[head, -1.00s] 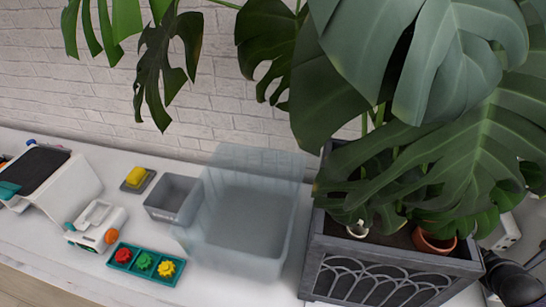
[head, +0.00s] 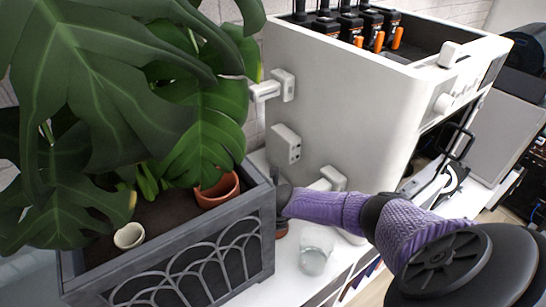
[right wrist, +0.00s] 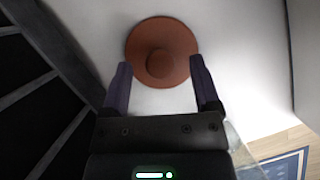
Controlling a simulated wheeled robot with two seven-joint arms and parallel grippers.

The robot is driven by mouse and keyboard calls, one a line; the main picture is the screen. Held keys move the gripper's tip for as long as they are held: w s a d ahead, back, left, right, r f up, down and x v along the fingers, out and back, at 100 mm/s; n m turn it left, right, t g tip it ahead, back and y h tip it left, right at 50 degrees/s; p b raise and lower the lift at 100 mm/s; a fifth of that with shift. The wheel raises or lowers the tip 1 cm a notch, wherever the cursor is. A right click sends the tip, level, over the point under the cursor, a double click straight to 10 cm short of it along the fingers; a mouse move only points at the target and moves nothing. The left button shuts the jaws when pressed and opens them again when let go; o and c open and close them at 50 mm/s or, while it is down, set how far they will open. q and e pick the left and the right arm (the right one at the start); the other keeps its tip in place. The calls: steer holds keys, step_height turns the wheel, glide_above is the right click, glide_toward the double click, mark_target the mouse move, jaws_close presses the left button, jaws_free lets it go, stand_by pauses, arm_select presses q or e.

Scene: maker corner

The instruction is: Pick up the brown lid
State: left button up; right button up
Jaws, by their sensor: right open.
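The brown lid (right wrist: 160,50) is a round disc with a raised knob, lying on the white surface in the right wrist view. My right gripper (right wrist: 159,75) is open, its two fingers pointing at the lid's near edge on either side of the knob; I cannot tell their height above it. In the head view my right gripper (head: 283,196) is beside the planter's right end, and a small brown part of the lid (head: 281,231) shows below it. The rest is hidden there by the gripper and planter. My left gripper is out of view.
The grey planter (head: 190,262) with large leaves and small pots stands close on the left of my right gripper. A white machine (head: 345,110) stands behind and to the right. A clear glass jar (head: 316,252) stands near the shelf's front, close to my arm.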

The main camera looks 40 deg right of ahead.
steer(key=shift+w+d+f, duration=0.1)
steer(key=shift+f, duration=0.4)
steer(key=shift+r, duration=0.15)
jaws_close()
